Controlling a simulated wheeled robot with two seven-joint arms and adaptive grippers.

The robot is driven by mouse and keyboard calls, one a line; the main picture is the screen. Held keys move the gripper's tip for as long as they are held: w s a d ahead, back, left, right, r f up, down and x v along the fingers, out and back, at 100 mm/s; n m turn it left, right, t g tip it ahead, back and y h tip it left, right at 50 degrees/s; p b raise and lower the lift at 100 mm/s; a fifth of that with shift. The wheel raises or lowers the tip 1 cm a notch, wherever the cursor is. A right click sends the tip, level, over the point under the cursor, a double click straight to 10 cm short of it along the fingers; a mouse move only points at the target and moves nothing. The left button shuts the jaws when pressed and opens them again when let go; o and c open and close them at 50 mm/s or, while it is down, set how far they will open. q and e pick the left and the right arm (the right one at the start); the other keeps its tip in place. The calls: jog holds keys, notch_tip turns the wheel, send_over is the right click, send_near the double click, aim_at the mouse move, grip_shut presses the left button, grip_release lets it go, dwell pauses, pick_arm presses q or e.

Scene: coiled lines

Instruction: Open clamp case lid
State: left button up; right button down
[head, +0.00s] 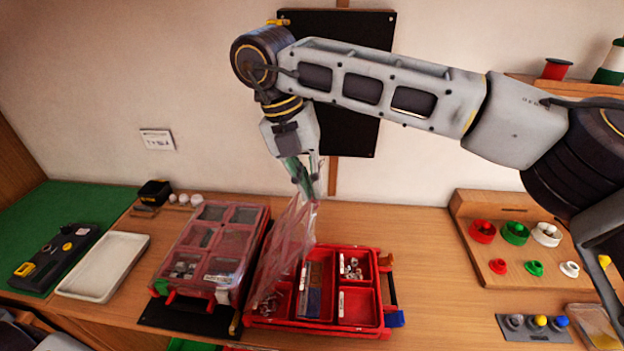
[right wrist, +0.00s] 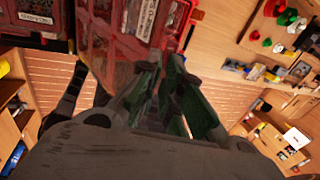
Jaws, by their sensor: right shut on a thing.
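The open red case (head: 385,318) stands on the wooden bench, with compartments holding small metal parts and pale label strips. Its clear, reddish lid (head: 283,255) is raised steeply along the case's left side. My right gripper (head: 306,180) is above the case, shut on the lid's upper edge. In the right wrist view, the green-padded fingers of the right gripper (right wrist: 168,78) meet at the lid (right wrist: 112,58). The exact contact is partly hidden. My left gripper is not in view.
A second red case (head: 222,225), with its clear lid shut, stands close on the left on a black mat (head: 180,318). A white tray (head: 103,268) lies farther left. A wooden rack (head: 500,203) with coloured cups is on the right. Bare bench lies between the open case and rack.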

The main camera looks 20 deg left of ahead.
dwell(0.5)
jog(key=c, duration=1.6)
grip_release()
jog(key=shift+w, duration=0.1)
jog(key=shift+c, duration=0.2)
jog(key=shift+r, duration=0.1)
jog(key=v, duration=1.1)
jog(key=shift+r, duration=0.4)
jog(key=shift+a, duration=0.1)
